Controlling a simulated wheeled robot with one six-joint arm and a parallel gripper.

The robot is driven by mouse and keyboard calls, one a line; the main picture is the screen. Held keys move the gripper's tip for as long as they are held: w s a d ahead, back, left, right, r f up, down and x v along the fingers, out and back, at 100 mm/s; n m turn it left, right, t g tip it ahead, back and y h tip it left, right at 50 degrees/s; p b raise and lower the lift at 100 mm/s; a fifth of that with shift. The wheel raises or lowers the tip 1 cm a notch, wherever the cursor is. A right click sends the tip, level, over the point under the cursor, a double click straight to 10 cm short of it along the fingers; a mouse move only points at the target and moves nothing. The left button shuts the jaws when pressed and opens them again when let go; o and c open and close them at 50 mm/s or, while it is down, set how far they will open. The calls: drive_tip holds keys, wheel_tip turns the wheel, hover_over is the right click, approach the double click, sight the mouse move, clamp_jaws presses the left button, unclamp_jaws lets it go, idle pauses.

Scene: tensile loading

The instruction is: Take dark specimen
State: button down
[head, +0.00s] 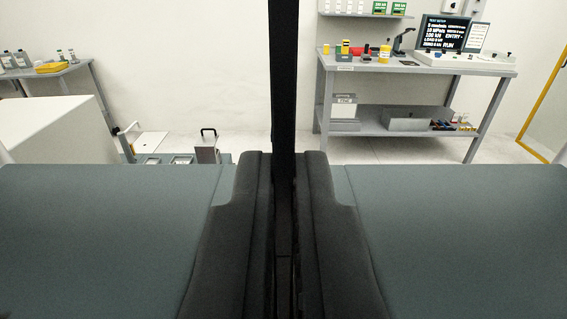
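The dark specimen (284,70) is a long, flat black bar. It stands upright in the middle of the head view and runs out of the top of the picture. My gripper (284,160) has its two black finger pads closed against the bar's left and right sides. The bar's lower part shows only as a narrow dark strip between the pads. Its upper and lower ends cannot be seen.
A grey bench (420,65) with a monitor (446,31) and small items stands at the back right. Another bench (48,73) with bottles is at the left, behind a white block (50,125). A low stand (180,158) with trays is left of centre. A yellow-framed panel (541,85) is far right.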

drive_tip(key=shift+s, duration=1.75)
drive_tip(key=s, duration=2)
idle(1.4)
idle(0.3)
